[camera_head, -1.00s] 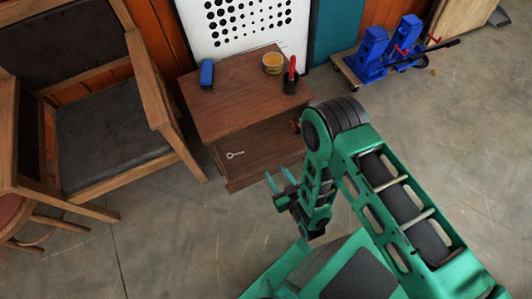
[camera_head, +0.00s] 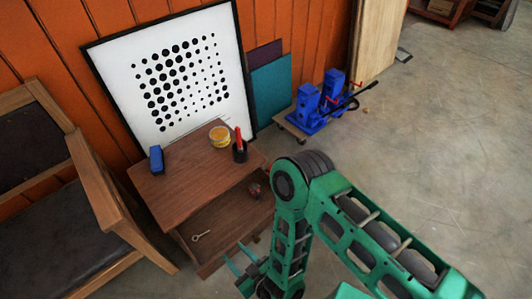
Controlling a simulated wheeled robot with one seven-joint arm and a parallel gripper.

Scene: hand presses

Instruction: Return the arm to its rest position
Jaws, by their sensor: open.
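My gripper (camera_head: 240,265) is at the lower middle of the head view, in front of the small wooden table. Its two green fingers are spread and nothing shows between them. My green arm is bent at a dark-banded joint and runs off to the lower right. The gripper's fingers show close to the front of the table's lower shelf; whether they touch it I cannot tell.
The wooden table (camera_head: 180,188) bears a blue block (camera_head: 156,158), a yellow tub (camera_head: 220,136) and a dark cup with a red-handled item (camera_head: 239,150). A key (camera_head: 200,236) lies on its lower shelf. An armchair (camera_head: 75,225) stands left. Blue presses (camera_head: 320,106) stand behind. Floor at right is clear.

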